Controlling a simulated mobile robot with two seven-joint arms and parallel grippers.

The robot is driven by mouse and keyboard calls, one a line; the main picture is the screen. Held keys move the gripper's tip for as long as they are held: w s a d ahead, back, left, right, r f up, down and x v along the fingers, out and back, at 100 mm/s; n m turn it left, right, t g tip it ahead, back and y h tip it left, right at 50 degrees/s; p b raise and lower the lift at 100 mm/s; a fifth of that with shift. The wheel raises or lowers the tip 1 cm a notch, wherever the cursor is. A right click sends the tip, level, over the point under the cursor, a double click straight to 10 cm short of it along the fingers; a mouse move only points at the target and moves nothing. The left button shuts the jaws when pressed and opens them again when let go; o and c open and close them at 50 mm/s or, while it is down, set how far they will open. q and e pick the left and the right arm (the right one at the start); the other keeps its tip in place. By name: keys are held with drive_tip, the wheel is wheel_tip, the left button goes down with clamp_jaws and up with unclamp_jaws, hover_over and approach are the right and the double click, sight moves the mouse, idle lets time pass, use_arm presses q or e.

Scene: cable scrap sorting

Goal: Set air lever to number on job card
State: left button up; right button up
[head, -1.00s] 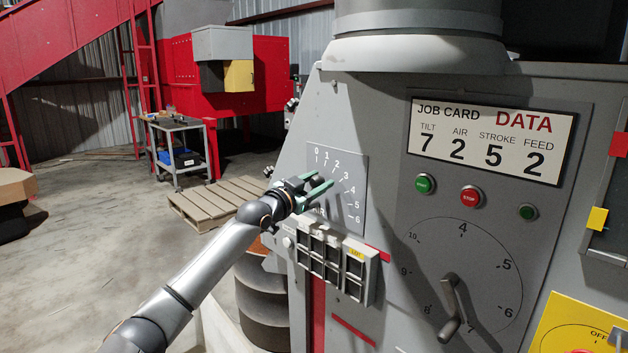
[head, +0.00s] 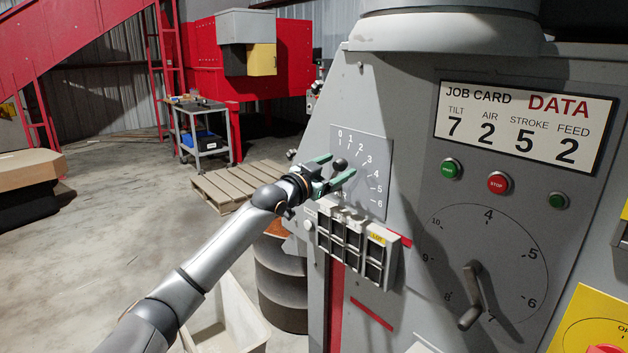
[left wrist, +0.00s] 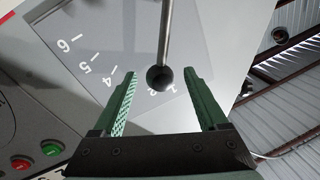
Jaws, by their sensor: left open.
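The job card (head: 524,125) on the machine reads TILT 7, AIR 2, STROKE 5, FEED 2. The air lever's black ball knob (head: 340,164) stands in front of a grey scale plate (head: 377,150) numbered 0 to 6. In the left wrist view the knob (left wrist: 159,78) hangs on a thin rod between my green fingertips, with space on both sides. The knob covers part of the scale near 2, and I cannot tell its exact setting. My left gripper (head: 336,171) is open around the knob. My right gripper does not show.
A row of small switches (head: 350,243) juts out just below the scale plate. A round dial with a crank handle (head: 470,296) is at the right, under the green and red buttons. A pale bin (head: 232,322) and a pallet (head: 236,185) stand on the floor at the left.

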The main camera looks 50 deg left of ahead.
use_arm(q)
drive_tip(key=s+d+b, duration=0.1)
drive_tip(key=s+b, duration=0.1)
drive_tip(key=s, duration=0.8)
drive_tip(key=shift+s+f, duration=0.2)
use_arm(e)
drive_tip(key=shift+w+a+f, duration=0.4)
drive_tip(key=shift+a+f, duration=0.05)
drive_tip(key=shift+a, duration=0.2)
